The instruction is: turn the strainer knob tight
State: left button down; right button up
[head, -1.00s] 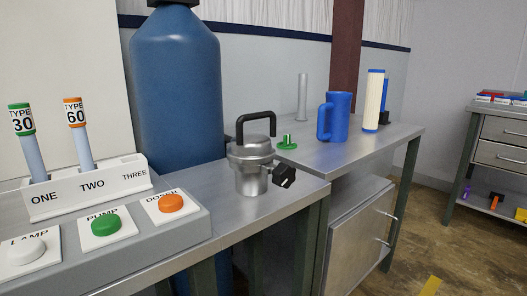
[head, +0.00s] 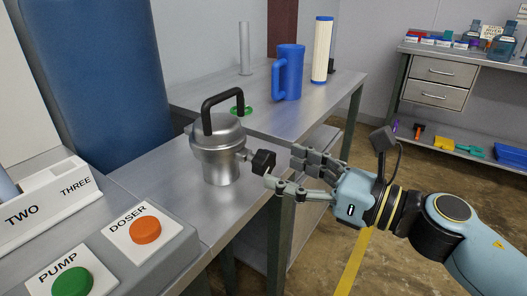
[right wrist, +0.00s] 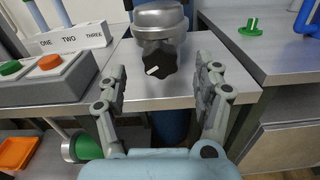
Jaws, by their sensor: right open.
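The metal strainer (head: 218,148) stands upright on the bench with its lid on and a black handle arched over the top. Its black knob (head: 263,162) sticks out from the right side on a short stem. In the right wrist view the knob (right wrist: 161,62) faces the camera, with a white mark pointing to the lower left. My right gripper (head: 283,168) is open and comes in from the right, level with the knob. In the right wrist view its fingers (right wrist: 162,88) stand either side of the knob, apart from it. My left gripper is not in view.
A control box with an orange DOSER button (head: 145,230) and green PUMP button (head: 71,281) is at the left. A blue mug (head: 289,73), a white cylinder (head: 322,50) and a green piece (head: 240,110) stand on the bench behind. A large blue tank (head: 92,70) rises behind left.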

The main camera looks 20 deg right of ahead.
aim_at(270, 164)
jog(key=x, duration=0.5)
jog(key=shift+p, duration=0.3)
jog(key=c, duration=1.2)
